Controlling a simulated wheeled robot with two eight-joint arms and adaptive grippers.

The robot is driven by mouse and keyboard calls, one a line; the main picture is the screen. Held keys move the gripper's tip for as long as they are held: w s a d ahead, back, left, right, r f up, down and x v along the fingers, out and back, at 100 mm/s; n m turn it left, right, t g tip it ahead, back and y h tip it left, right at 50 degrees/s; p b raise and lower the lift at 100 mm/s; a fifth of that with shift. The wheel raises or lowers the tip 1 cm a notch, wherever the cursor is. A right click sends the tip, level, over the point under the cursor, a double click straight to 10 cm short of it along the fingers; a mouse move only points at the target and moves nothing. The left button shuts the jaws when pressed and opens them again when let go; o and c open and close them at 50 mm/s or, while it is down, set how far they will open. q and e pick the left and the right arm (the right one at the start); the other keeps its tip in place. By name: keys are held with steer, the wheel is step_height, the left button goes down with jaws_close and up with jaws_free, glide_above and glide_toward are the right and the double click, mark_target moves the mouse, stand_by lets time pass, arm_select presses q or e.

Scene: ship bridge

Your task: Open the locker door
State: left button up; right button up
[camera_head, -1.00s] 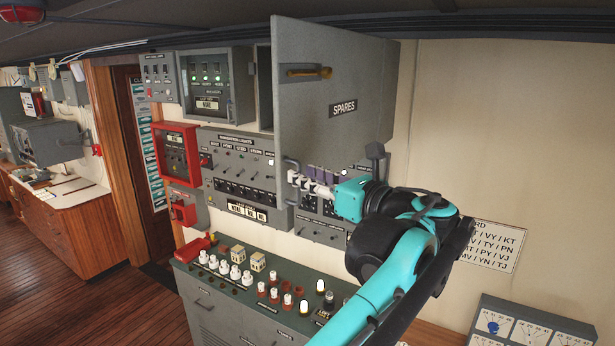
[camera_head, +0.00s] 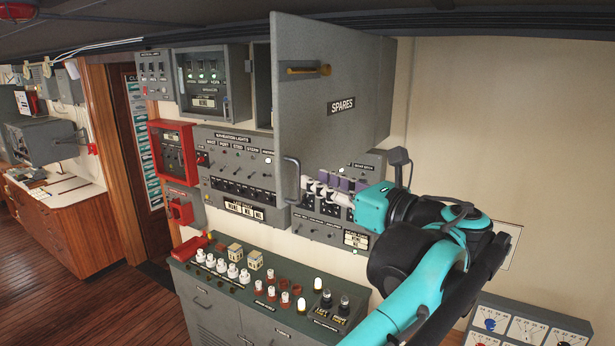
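The grey locker door (camera_head: 335,130), labelled SPARES, stands swung out from the wall, its left edge toward me. A strip of the locker's opening (camera_head: 262,85) shows left of it; the door hides the rest. A brass-coloured latch bar (camera_head: 305,70) is on its upper part, and a grey U-shaped handle (camera_head: 291,182) is at its lower left. My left gripper (camera_head: 312,190), with pale fingers and a turquoise body, is just right of the handle, at the door's lower edge. It looks apart from the handle. Its finger gap is unclear. My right gripper is not in view.
A navigation-lights panel (camera_head: 238,165) and a red box (camera_head: 173,152) are on the wall to the left. A console (camera_head: 230,310) with bulbs and small parts juts out below. Another switch panel (camera_head: 355,239) sits behind my gripper. Bare wall (camera_head: 500,130) lies to the right.

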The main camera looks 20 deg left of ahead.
arm_select(q)
steer(key=v, duration=0.7)
steer(key=shift+d, duration=0.15)
steer(key=s+a+f+n+g+h+b, duration=0.1)
steer(key=s+a+f+n+h+b, duration=0.15)
steer(key=f+b, duration=0.7)
steer(key=s+a+f+n+h+b, duration=0.1)
steer(key=a+f+n+h+b, duration=0.2)
steer(key=f, duration=1.4)
steer(key=s+a+f+n+g+h+b, duration=0.1)
steer(key=s+a+f+n+h+b, duration=0.25)
steer(key=f, duration=1.05)
steer(key=s+d+f+n+h+b, duration=0.1)
steer(key=f+n+b, duration=0.3)
steer(key=f, duration=0.7)
steer(key=s+d+f+n+t+h+b, duration=0.1)
steer(key=s+d+f+n+h+b, duration=0.1)
steer(key=f+b, duration=0.6)
steer(key=s+d+f+n+t+h+b, duration=0.1)
steer(key=f+n, duration=0.6)
steer(key=f, duration=0.9)
steer(key=s+d+h+b, duration=0.1)
steer(key=s+h+b, duration=0.1)
steer(key=h+b, duration=0.1)
steer(key=shift+n+h+b, duration=0.3)
steer(key=shift+b, duration=0.6)
